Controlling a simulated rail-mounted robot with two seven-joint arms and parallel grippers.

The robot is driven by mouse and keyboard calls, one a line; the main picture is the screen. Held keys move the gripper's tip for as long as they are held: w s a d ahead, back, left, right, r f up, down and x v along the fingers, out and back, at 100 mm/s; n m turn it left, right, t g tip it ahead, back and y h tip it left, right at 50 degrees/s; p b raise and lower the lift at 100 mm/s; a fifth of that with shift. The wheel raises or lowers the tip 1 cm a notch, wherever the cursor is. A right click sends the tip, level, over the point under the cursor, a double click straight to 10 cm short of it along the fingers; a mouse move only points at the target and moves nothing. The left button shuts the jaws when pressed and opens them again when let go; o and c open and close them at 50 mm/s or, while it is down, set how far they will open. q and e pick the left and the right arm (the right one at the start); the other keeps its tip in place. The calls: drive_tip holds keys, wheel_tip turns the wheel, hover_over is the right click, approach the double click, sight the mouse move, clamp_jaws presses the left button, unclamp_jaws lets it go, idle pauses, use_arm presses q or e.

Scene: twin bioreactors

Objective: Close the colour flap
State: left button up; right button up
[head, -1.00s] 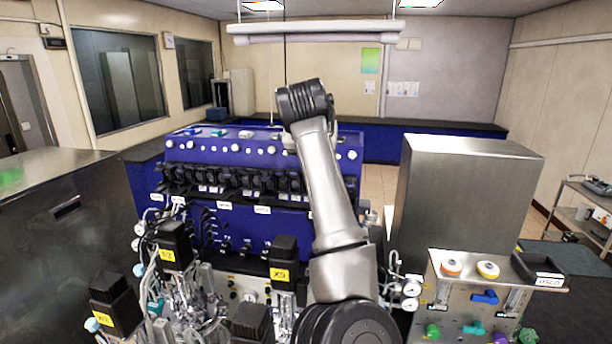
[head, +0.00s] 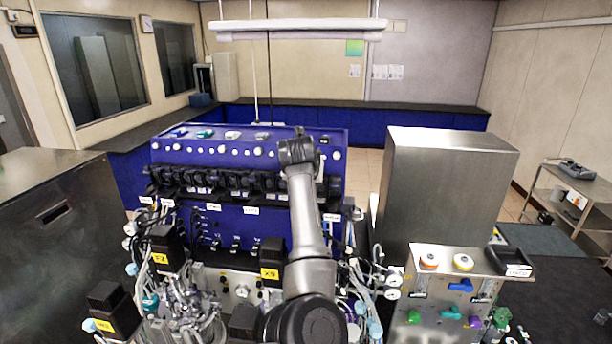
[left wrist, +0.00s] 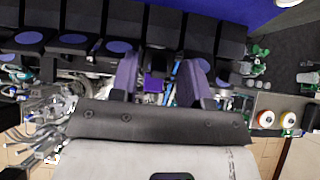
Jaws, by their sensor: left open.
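I cannot tell for sure which thing is the colour flap; no flap shows clearly in either view. In the left wrist view my left gripper (left wrist: 158,66) is open, its two purple-tinted fingers spread apart. A small purple block (left wrist: 154,84) shows in the gap between the fingers, and I cannot tell its depth or whether it is touched. Dark blocks with blue discs (left wrist: 117,46) stand in a row beyond the fingers. In the head view one of my arms rises in the middle and hides part of the machine; no gripper tips show there. My right gripper is not in view.
The blue machine (head: 225,224) with black units stands behind black motor heads with yellow labels (head: 270,273). A tall steel cabinet (head: 445,190) stands right of it. A valve panel (head: 430,295) with coloured handles is at lower right. A steel cabinet (head: 60,250) fills the left.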

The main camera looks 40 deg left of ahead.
use_arm(q)
drive_tip(key=shift+w+f, duration=0.1)
drive_tip(key=shift+f, duration=0.05)
clamp_jaws()
idle(0.4)
